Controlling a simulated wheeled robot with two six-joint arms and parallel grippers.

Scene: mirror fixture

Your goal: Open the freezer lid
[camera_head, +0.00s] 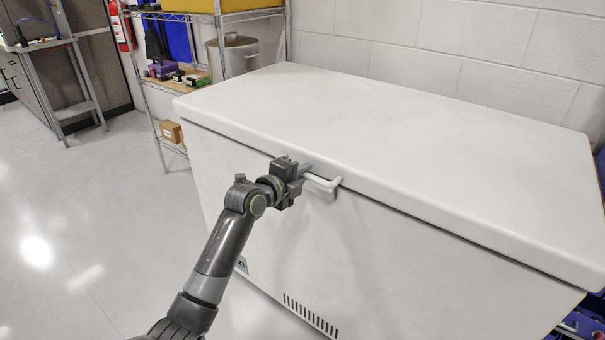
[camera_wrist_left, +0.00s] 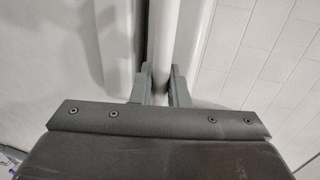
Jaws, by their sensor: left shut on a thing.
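A white chest freezer (camera_head: 300,240) stands against the wall. Its lid (camera_head: 400,140) lies flat and looks closed in the head view. A white handle (camera_head: 325,183) sits at the lid's front edge. My left gripper (camera_head: 300,174) is at the left part of this handle. In the left wrist view the handle bar (camera_wrist_left: 163,50) runs between the two fingers of my left gripper (camera_wrist_left: 161,85), which is shut on it. The gripper body hides part of the handle in the head view. My right gripper is not in view.
A wire shelf (camera_head: 215,45) with boxes and a bucket (camera_head: 232,55) stands left of the freezer. A white block wall (camera_head: 470,45) is behind it. Open floor (camera_head: 90,230) lies to the left. Blue items (camera_head: 583,322) are at the lower right.

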